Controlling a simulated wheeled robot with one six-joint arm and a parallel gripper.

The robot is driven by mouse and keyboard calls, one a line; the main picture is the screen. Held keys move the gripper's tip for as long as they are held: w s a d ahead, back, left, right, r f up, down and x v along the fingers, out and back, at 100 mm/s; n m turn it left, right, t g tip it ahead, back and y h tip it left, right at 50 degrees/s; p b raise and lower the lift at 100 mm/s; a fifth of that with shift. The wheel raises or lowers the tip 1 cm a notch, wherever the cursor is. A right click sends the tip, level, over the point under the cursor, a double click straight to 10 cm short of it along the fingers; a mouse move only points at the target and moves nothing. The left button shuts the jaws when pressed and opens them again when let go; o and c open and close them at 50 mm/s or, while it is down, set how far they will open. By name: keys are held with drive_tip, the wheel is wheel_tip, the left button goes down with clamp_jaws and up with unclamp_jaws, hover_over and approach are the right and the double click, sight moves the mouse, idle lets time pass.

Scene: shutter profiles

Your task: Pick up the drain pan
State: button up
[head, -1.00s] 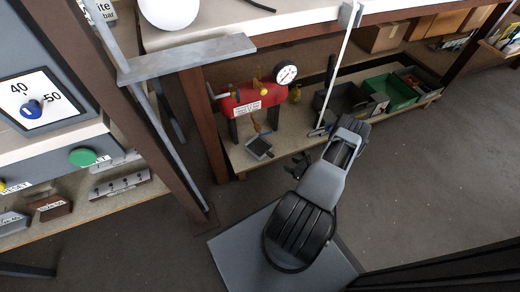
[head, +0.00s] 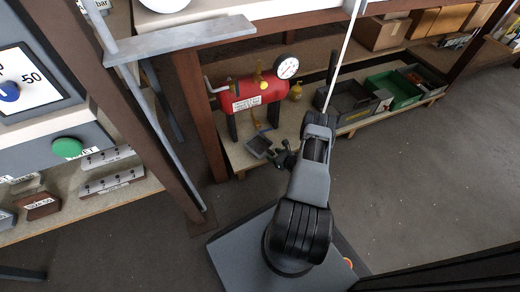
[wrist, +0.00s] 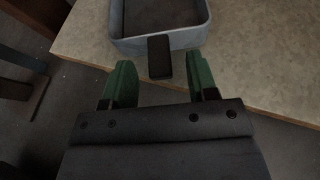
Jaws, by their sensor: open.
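The drain pan is a small grey square tray with raised walls and a short dark handle. In the head view the drain pan (head: 259,146) sits on the low shelf below the red tank. In the wrist view the drain pan (wrist: 172,42) lies at the top, with its dark handle (wrist: 159,57) pointing toward me. My gripper (head: 282,159) is beside the pan in the head view. In the wrist view my gripper (wrist: 160,82) is open, its green fingers apart on either side of the handle's line, with nothing held between them.
The low shelf (wrist: 260,55) has its front edge close under my gripper. A red tank (head: 252,92) with a gauge (head: 287,67) stands behind the pan. A brown post (head: 201,115) rises at the left. Dark and green bins (head: 391,88) stand to the right.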

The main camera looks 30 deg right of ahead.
drive_tip(key=shift+w+f, duration=0.15)
drive_tip(key=shift+w, duration=0.25)
clamp_jaws()
